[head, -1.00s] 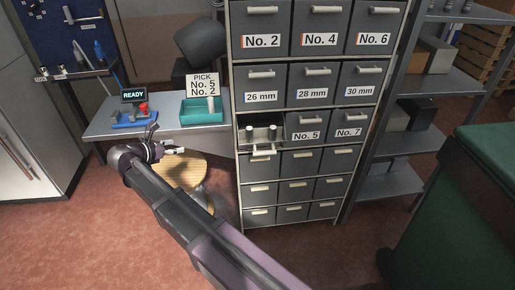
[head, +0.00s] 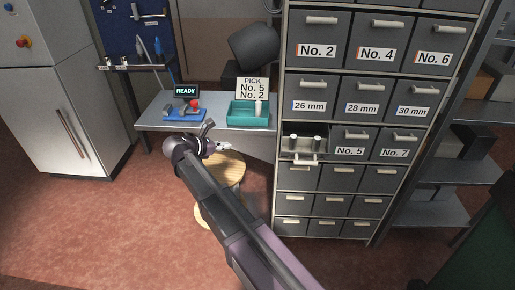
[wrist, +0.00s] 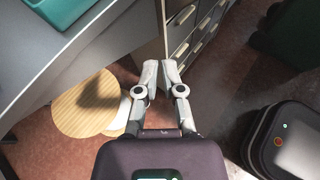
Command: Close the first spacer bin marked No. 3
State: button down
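A grey bin (head: 305,158) stands pulled out of the cabinet in the left column, left of the bin marked No. 5. Its front and any number on it cannot be read from above; a pale handle and two light cylindrical pieces show at it. My gripper (head: 226,147) is left of this open bin, apart from it, above the round wooden stool top. In the wrist view my gripper (wrist: 159,66) has its fingertips together with nothing between them. Cabinet fronts (wrist: 190,30) show beyond the fingertips there; the open bin cannot be made out clearly in that view.
The grey cabinet (head: 283,100) holds other shut bins. A workbench (head: 150,120) with a teal tray (head: 234,121) and a pick sign (head: 252,88) stands to the left. The wooden stool (head: 232,170) is below my gripper. Red floor lies clear at left.

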jog(key=s+d+f+m+g+y, duration=0.2)
jog(key=s+d+f+m+g, duration=0.15)
jog(key=d+m, duration=0.45)
jog(key=s+d+f+m+g+y, duration=0.2)
jog(key=s+d+f+m, duration=0.15)
jog(key=d, duration=0.85)
jog(key=s+d+f+m+g+y, duration=0.2)
jog(key=s+d+f+m+y, duration=0.2)
jog(key=s+d+m, duration=0.6)
jog(key=s+m+y, duration=0.1)
jog(key=m+y, duration=0.1)
jog(key=m, duration=0.1)
jog(key=shift+s+m+g, duration=0.35)
jog(key=shift+s, duration=0.05)
